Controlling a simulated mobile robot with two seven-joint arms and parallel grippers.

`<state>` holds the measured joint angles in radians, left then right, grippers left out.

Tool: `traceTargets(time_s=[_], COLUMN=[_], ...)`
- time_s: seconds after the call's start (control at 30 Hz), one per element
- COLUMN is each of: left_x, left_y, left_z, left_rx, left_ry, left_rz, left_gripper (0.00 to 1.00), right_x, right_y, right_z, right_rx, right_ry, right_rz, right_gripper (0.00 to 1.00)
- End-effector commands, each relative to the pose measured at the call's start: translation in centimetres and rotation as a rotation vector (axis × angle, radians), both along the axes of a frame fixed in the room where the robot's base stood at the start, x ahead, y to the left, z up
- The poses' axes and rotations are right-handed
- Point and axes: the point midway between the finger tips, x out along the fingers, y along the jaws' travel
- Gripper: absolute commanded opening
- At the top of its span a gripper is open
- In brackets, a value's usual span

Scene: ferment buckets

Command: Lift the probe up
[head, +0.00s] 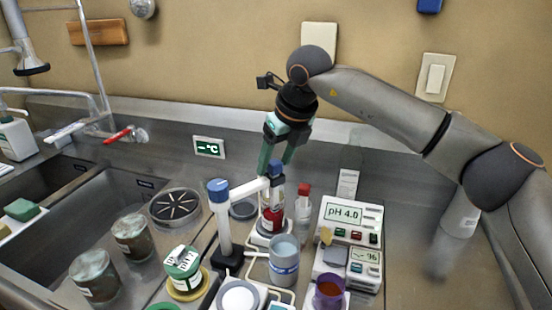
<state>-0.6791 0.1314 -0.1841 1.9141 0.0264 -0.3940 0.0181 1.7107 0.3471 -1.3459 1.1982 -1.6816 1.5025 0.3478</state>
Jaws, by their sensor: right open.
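The probe (275,189) is upright at the end of a white stand arm (247,187). It has a dark blue cap, and its lower part runs down toward a container with red contents (272,220). Whether its tip is inside that container I cannot tell. My right gripper (276,162) points down from above with its green-grey fingers apart. The fingertips are at the probe's cap, one on the left and one to the right; contact is unclear. My left gripper is not in view.
The stand post (224,226) with a blue top is just left of the probe. A clear bottle with a red cap (303,212), a pH meter (347,222) and a blue-banded beaker (284,262) crowd around. Sink basins (92,215) lie left; the steel counter is freer at right.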

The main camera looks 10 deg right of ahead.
Motion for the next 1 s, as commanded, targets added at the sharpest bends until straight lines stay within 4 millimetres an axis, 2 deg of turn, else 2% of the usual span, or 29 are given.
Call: traceTargets(time_s=[0.07,0.63,1.0], left_x=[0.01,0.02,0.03], left_y=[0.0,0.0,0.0], left_z=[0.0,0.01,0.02], left_rx=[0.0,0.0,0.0], left_ry=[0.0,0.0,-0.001], left_rz=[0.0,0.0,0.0], left_gripper=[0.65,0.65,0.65], right_x=[0.0,-0.03,-0.03], right_y=[0.01,0.01,0.01], right_z=[0.0,0.06,0.07], right_rx=[0.0,0.0,0.0], right_ry=[0.0,0.0,0.0], right_rz=[0.0,0.0,0.0], right_gripper=[0.65,0.01,0.0])
